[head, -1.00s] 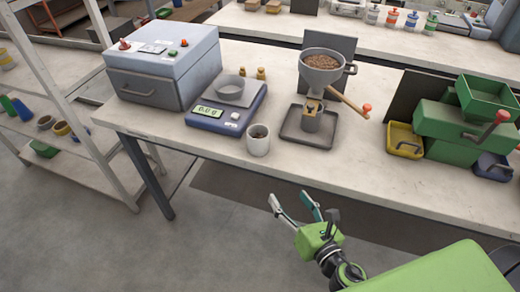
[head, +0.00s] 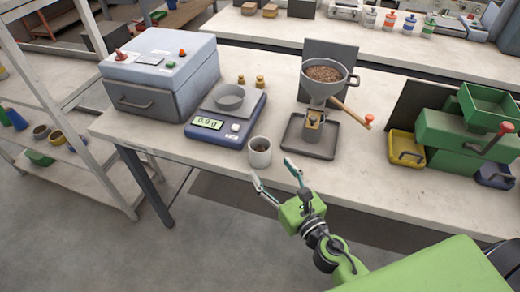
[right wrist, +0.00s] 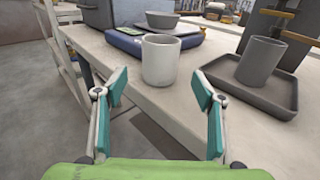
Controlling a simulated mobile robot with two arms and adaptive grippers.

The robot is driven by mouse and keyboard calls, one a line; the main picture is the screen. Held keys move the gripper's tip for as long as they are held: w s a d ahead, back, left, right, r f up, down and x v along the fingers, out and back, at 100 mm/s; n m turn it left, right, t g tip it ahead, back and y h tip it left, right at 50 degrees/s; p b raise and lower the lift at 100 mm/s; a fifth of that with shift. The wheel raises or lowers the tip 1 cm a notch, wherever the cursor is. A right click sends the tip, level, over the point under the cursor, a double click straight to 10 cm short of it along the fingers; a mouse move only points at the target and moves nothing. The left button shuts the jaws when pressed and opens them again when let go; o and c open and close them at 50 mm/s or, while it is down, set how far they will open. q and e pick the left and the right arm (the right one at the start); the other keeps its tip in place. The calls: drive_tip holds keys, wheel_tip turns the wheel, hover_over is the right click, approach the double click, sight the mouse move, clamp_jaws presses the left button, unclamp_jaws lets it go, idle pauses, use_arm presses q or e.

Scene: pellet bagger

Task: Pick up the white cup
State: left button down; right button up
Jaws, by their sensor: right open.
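The white cup (head: 260,152) stands upright near the front edge of the bench, between the scale and the grey tray. In the head view its inside looks dark toward the bottom. My right gripper (head: 273,172) is open and empty, just in front of the cup at the bench edge. In the right wrist view the cup (right wrist: 159,60) shows ahead, between and beyond the open fingertips (right wrist: 158,85), not touching them. My left gripper is in neither view.
The blue scale (head: 222,120) with a grey bowl (head: 229,97) stands behind left of the cup. The grey tray (head: 310,148) under the pellet hopper (head: 325,80) is close on the right. A grey box (head: 160,75) and green bins (head: 465,135) stand farther off.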

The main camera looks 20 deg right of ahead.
sight(265, 161)
drive_tip(key=w, duration=0.2)
drive_tip(key=shift+w+a+f, duration=0.15)
drive_tip(key=shift+w+a, duration=0.1)
drive_tip(key=shift+w, duration=0.55)
drive_tip(key=w, duration=0.3)
drive_tip(key=w+f+p, duration=0.1)
drive_tip(key=shift+w+a, duration=0.35)
drive_tip(key=shift+a, duration=0.05)
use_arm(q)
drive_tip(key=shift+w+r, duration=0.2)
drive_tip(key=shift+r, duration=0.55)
use_arm(e)
drive_tip(key=shift+s+r, duration=0.1)
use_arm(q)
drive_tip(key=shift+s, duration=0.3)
use_arm(e)
drive_tip(key=c, duration=1.3)
